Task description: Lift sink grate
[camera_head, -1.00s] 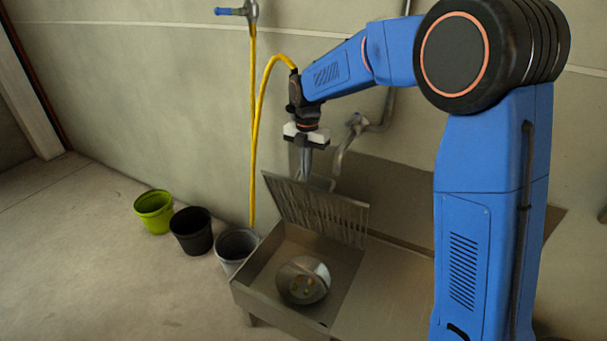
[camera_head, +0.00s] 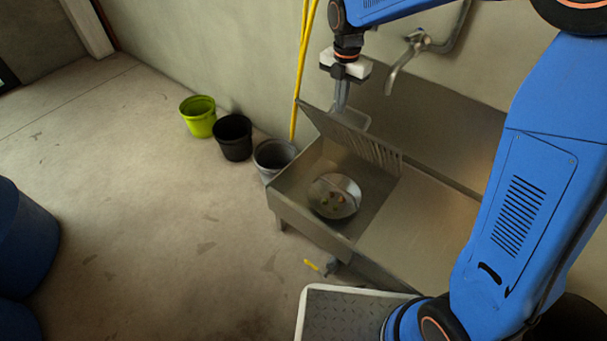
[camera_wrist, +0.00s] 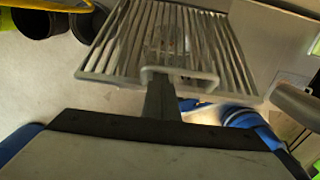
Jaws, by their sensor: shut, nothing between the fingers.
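The sink grate (camera_head: 372,146) is a slatted metal panel, tilted up steeply at the back of the steel sink (camera_head: 301,171). My gripper (camera_head: 341,105) is shut and points down behind the grate's upper edge. In the wrist view, the grate (camera_wrist: 115,42) fills the upper middle, and a bent metal handle (camera_wrist: 205,84) sticks out from its edge. My dark fingers (camera_wrist: 163,95) lie together at this handle, and they overlap it in the picture. Whether they touch it I cannot tell.
A round bowl (camera_head: 334,197) with small bits in it lies in the open basin. A tap (camera_head: 395,75) is on the wall to the right of my gripper. A yellow hose (camera_head: 301,75) hangs to the left. Green (camera_head: 198,117), black (camera_head: 233,138) and grey (camera_head: 273,157) buckets stand left of the sink.

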